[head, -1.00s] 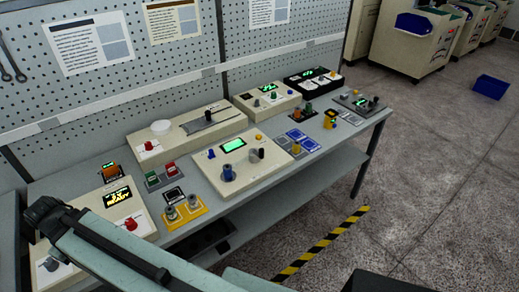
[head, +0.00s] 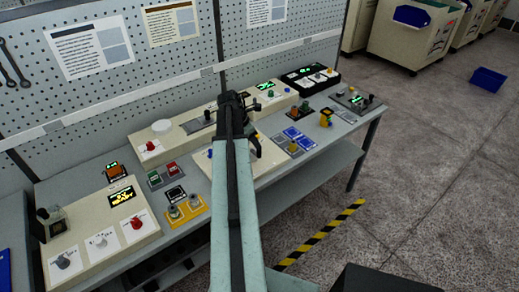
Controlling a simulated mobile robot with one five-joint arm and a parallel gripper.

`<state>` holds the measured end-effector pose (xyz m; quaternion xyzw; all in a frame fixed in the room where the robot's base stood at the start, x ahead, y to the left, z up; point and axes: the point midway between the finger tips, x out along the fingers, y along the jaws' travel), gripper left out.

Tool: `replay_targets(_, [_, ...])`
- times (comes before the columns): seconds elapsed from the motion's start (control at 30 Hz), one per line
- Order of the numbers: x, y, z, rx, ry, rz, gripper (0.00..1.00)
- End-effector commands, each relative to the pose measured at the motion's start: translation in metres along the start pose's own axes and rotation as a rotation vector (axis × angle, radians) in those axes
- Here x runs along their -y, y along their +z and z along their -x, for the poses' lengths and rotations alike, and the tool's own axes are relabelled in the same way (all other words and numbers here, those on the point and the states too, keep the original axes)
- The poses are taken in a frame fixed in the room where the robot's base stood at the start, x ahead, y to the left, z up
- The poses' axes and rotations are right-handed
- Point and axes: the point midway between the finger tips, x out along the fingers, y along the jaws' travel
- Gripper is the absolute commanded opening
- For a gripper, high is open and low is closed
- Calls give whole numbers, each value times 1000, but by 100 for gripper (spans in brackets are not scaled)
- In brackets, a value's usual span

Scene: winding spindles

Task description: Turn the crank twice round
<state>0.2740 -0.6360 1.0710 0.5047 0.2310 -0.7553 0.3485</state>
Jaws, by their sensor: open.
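The cream panel (head: 268,170) in the middle of the bench is largely covered by my arm. My gripper (head: 246,125) is dark and open, over the back part of this panel. Nothing shows between its jaws. I cannot tell its height above the panel or whether it touches the handle.
A cream box with a slider (head: 157,149) stands behind left. A yellow tray (head: 186,215) with two spools lies left of my arm. A cream box with red and grey knobs (head: 103,240) is at the front left. Blue pads (head: 298,137) lie to the right. A pegboard (head: 120,90) closes the back.

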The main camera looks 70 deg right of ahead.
Motion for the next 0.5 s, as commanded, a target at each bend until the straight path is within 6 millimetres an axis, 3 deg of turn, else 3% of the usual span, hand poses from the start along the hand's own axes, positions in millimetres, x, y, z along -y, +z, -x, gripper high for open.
replay_targets(0.5, [-1, -4, -76, -1, 2, -2, 42])
